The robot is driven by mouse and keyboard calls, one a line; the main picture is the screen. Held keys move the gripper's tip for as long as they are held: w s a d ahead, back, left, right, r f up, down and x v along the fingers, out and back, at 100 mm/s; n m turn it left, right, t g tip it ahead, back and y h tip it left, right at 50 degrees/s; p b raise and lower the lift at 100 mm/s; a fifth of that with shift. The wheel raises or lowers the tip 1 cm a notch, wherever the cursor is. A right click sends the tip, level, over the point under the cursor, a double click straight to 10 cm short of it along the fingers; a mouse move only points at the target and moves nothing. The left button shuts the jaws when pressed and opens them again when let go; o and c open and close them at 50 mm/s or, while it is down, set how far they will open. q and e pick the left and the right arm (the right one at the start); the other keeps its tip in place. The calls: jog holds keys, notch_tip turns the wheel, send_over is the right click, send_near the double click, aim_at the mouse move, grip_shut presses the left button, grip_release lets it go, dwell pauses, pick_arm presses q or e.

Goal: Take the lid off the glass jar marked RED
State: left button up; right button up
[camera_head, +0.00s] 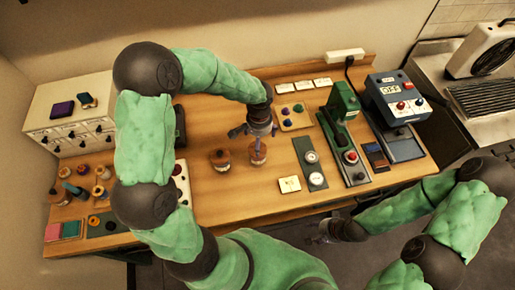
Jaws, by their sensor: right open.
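Two small jars with brown-orange tops stand near the middle of the wooden table: a left jar (220,159) and a right jar (257,154). Their markings are too small to read, so I cannot tell which says RED. My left gripper (257,137) is over the right jar and partly covers it. Whether its fingers touch the lid or are closed on it is unclear. My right gripper (322,234) is open, low in front of the table's front edge, away from the jars.
A white drawer cabinet (75,112) and several small jars are at the left. A white card (289,184) lies in front.

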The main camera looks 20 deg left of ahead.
aim_at(251, 148)
pick_arm(q)
jog(key=f, duration=0.5)
jog(key=shift+a, duration=0.3)
jog(key=c, duration=1.2)
